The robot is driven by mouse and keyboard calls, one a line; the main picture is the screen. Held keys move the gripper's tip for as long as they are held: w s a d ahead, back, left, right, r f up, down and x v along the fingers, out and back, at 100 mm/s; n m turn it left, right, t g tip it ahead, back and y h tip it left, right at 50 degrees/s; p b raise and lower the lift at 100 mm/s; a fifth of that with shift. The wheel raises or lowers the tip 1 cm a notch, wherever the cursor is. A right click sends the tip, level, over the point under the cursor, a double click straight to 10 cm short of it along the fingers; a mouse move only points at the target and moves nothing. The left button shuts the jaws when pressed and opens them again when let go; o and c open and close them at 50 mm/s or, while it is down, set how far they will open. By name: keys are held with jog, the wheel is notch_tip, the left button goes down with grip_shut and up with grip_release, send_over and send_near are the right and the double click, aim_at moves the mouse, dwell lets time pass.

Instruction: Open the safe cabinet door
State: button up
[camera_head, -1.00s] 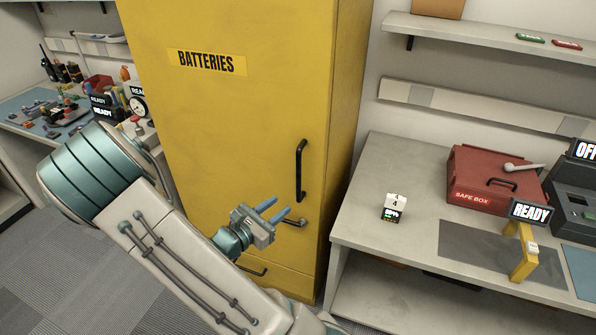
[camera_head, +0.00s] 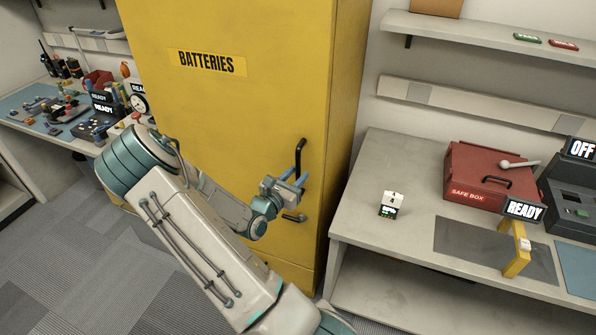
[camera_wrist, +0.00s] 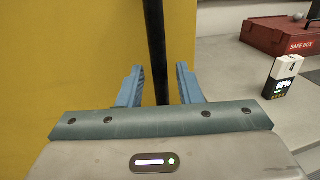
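The yellow cabinet (camera_head: 240,115) labelled BATTERIES stands in the middle of the head view, its door shut. Its black vertical bar handle (camera_head: 300,150) is on the right side of the door. A small lever handle (camera_head: 294,217) sits just below it. My gripper (camera_head: 301,168) is in front of the lower part of the bar handle. In the wrist view, the two blue fingers (camera_wrist: 160,88) are open, with the black bar (camera_wrist: 156,50) upright between them and gaps on both sides. I cannot tell how deep the bar lies between the fingers.
To the right is a workbench (camera_head: 375,165) with a red safe box (camera_head: 480,165), a small battery pack (camera_head: 390,204) and a yellow stand (camera_head: 518,250) with a READY sign. A cluttered bench (camera_head: 40,150) stands at the left. Grey floor (camera_head: 75,265) lies clear at lower left.

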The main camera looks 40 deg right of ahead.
jog(key=shift+w+d, duration=0.2)
jog(key=shift+d, duration=0.45)
grip_shut()
jog(key=shift+a, duration=0.1)
